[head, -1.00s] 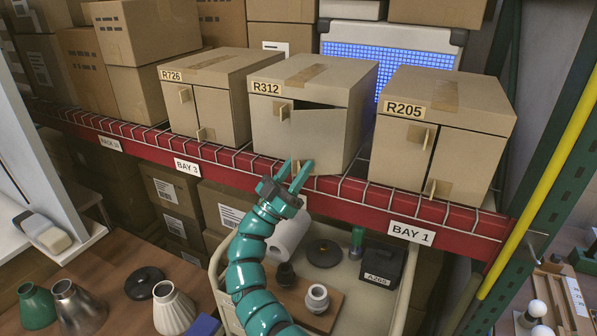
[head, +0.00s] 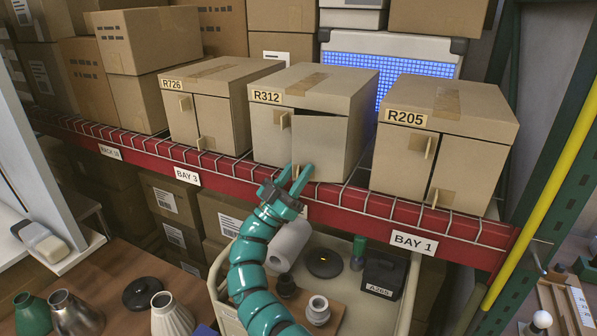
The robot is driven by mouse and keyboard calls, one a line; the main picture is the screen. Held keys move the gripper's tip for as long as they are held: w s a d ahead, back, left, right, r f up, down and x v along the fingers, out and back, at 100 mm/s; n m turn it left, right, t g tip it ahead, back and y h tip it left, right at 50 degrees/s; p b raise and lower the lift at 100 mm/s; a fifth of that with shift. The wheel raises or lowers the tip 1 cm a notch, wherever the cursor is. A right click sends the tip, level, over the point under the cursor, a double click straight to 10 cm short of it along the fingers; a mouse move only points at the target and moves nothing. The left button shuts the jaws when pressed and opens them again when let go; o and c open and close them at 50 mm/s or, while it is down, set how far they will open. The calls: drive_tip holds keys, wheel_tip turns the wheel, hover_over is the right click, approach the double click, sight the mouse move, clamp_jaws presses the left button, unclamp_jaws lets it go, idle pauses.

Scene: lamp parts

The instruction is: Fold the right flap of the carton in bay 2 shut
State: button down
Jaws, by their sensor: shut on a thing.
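The bay 2 carton (head: 359,105), marked R312, stands in the middle of the shelf. Its right flap (head: 322,142) is nearly flush with the front, with a thin dark gap along its top edge. Its left flap (head: 268,135) looks shut and has a small tan tab. My gripper (head: 299,172) is at the lower left corner of the right flap, shut on the flap's tab, which the fingers mostly hide. My gripper also covers most of the bay label below.
Carton R726 (head: 222,110) stands to the left and carton R205 (head: 455,163) to the right. A red shelf beam with a wire deck (head: 340,195) runs below them. Under my arm is a cream cart (head: 407,300) holding lamp parts and a black box (head: 383,275).

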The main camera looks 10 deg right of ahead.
drive_tip(key=c, duration=1.1)
unclamp_jaws()
drive_tip(key=shift+w+f, duration=0.1)
drive_tip(key=shift+f, duration=0.05)
drive_tip(key=shift+b+v, duration=1.5)
drive_tip(key=shift+v, duration=2.35)
